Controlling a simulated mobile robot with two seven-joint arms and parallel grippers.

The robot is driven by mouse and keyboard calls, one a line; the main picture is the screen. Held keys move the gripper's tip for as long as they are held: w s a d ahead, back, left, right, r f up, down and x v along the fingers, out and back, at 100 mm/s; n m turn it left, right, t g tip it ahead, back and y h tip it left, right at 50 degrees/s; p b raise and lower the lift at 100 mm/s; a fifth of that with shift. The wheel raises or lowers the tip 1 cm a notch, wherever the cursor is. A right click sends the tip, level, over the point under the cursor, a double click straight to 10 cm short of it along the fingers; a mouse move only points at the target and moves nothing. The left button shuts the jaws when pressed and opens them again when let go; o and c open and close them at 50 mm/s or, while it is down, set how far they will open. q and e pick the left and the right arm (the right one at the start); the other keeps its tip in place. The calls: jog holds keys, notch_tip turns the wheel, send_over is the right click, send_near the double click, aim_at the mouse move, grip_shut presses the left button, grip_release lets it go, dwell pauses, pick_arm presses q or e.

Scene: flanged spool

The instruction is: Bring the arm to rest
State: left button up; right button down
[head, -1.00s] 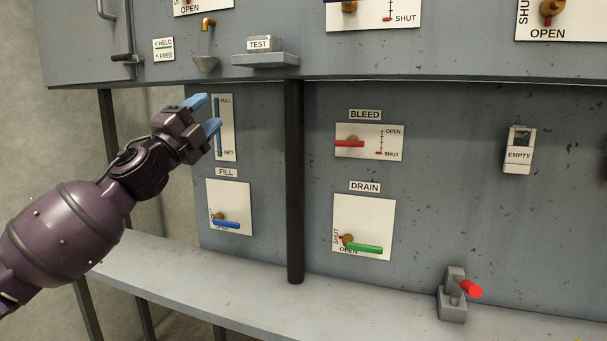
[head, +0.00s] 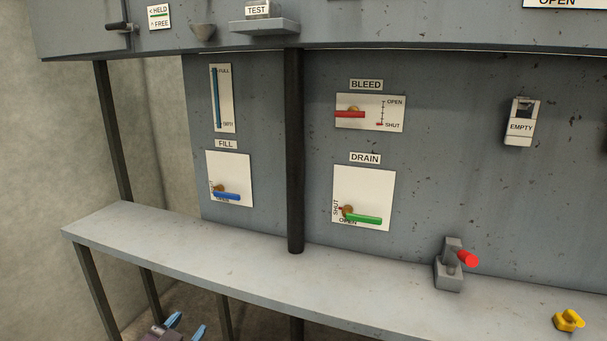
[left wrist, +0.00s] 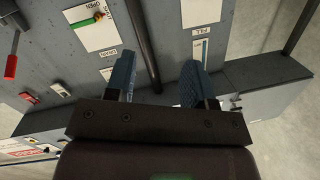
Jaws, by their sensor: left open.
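My left gripper (head: 186,325) shows at the bottom edge of the head view, below the front of the shelf, with its two blue fingers apart and nothing between them. Most of that arm is out of the head view. In the left wrist view the same gripper (left wrist: 158,75) has its blue fingers spread, with the grey panel beyond them. My right gripper is in neither view.
A grey shelf (head: 180,252) runs below the panel. The panel has a blue fill lever (head: 227,196), a green drain lever (head: 362,219) and a red bleed lever (head: 350,115). A red-handled switch (head: 449,270) and a yellow knob (head: 568,321) stand on the shelf.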

pick_arm(q)
jog(key=s+a+f+n+g+y, duration=0.2)
jog(key=s+f, duration=0.8)
jog(key=s, duration=0.2)
jog(key=s+a+f+n+g+y, duration=0.1)
jog(key=s+a+f+n+g, duration=0.1)
jog(key=s+f, duration=0.8)
jog(key=s+n+g, duration=0.1)
jog(key=s, duration=0.2)
jog(key=shift+s+a+n+y, duration=0.2)
jog(key=shift+s+n+y, duration=0.1)
jog(key=shift+y, duration=0.1)
